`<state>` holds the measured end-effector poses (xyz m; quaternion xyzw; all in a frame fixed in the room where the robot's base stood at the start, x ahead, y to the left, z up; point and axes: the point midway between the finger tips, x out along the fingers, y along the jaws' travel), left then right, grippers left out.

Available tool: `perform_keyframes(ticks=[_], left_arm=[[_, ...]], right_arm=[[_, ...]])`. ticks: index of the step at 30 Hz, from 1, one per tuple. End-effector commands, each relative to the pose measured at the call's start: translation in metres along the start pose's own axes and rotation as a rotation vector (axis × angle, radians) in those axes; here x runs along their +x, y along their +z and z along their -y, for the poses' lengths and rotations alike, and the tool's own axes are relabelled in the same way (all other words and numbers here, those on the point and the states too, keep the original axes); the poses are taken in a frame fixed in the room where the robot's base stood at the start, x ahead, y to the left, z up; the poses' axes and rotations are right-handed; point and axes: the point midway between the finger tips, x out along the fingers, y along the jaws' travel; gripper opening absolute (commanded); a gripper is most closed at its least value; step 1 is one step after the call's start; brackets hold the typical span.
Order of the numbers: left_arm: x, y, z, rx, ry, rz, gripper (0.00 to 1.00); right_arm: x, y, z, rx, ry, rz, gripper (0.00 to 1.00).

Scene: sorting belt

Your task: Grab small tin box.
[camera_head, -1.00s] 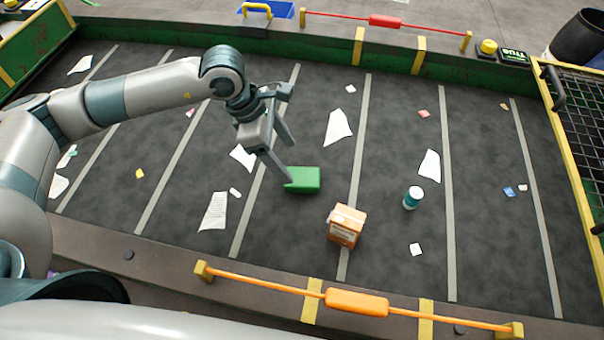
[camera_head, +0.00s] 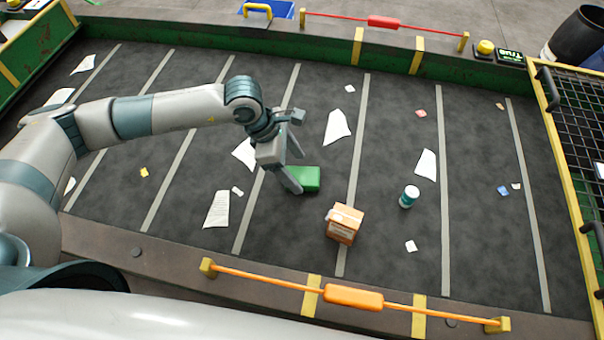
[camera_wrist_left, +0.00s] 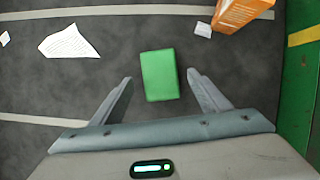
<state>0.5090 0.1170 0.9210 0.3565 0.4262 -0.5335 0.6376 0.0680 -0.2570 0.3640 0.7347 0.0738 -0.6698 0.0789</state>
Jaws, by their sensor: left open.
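The small tin box is a plain green block (camera_head: 306,179) lying on the dark belt, left of the orange carton. My left gripper (camera_head: 300,174) is open, with its fingers reaching down at the box's left side in the head view. In the left wrist view the green box (camera_wrist_left: 160,76) lies between the two spread fingertips, with a gap on each side, and extends beyond them. Whether the fingertips are level with the box's height is hard to tell. My right gripper is not in view.
An orange carton (camera_head: 344,225) stands right of the box, and a teal-and-white bottle (camera_head: 409,197) stands farther right. Paper scraps (camera_head: 217,209) lie around. An orange rail handle (camera_head: 353,297) runs along the near edge.

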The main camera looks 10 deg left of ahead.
Motion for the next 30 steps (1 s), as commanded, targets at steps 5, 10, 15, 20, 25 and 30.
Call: perform_keyframes(ticks=[5, 10, 15, 20, 25, 30], left_arm=[[0.018, 0.001, 0.000, 0.000, -0.001, 0.000, 0.70], [0.025, 0.000, 0.000, 0.001, 0.001, 0.000, 0.70], [0.025, 0.000, 0.000, 0.001, 0.001, 0.000, 0.70], [0.025, 0.000, 0.000, 0.001, 0.001, 0.000, 0.70], [0.025, 0.000, 0.000, 0.001, 0.001, 0.000, 0.46], [0.025, 0.000, 0.000, 0.001, 0.001, 0.000, 0.24]], right_arm=[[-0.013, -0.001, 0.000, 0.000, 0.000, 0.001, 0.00], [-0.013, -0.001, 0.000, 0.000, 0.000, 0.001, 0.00], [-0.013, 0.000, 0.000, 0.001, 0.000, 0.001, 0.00], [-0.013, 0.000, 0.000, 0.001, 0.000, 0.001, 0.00], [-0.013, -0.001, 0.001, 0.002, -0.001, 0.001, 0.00], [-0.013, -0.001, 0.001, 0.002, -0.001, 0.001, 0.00]])
